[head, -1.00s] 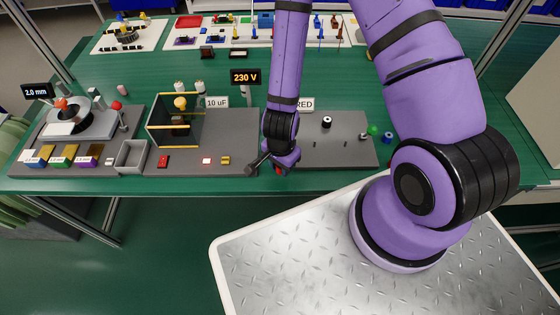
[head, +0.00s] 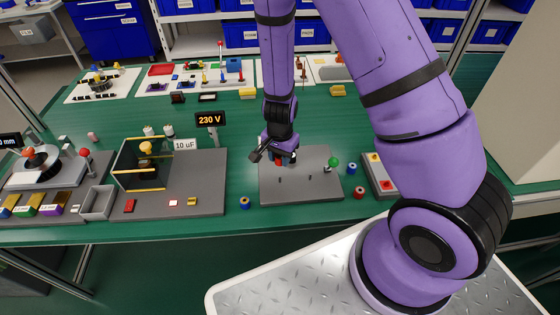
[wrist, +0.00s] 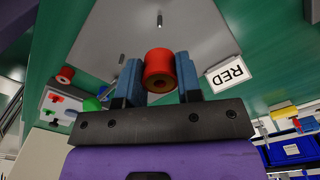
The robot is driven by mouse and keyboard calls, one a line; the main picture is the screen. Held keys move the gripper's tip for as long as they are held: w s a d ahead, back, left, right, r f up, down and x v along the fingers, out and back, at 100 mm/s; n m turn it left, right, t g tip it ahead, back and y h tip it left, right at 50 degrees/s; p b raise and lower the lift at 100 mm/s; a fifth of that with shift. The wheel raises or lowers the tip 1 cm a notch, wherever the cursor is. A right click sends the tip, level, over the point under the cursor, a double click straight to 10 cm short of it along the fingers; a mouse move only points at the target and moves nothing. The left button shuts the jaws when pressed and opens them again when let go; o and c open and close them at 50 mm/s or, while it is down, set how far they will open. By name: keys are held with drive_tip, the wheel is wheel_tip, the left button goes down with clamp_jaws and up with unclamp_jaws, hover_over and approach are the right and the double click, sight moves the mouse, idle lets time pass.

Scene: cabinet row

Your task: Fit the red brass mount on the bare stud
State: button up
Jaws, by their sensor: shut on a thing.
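The red mount (wrist: 158,68) is a short red cylinder with a brass-coloured core. In the wrist view it sits between the blue fingers of my gripper (wrist: 158,80), which is shut on it. In the head view my gripper (head: 281,160) holds the red mount (head: 279,161) over the back left part of a grey plate (head: 300,190). Small thin studs stand on the plate; one bare stud (wrist: 159,20) shows in the wrist view, apart from the mount. Whether the mount touches anything below cannot be told. A RED label (wrist: 226,74) lies beside the plate.
Loose ringed cylinders, one red (head: 359,193) and one blue (head: 245,203), stand on the table nearby.

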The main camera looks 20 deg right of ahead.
drive_tip(key=shift+f, duration=0.1)
drive_tip(key=shift+f, duration=2.8)
drive_tip(key=shift+f, duration=1.85)
drive_tip(key=o, duration=1)
drive_tip(key=shift+r, duration=5.45)
drive_tip(key=shift+r, duration=0.1)
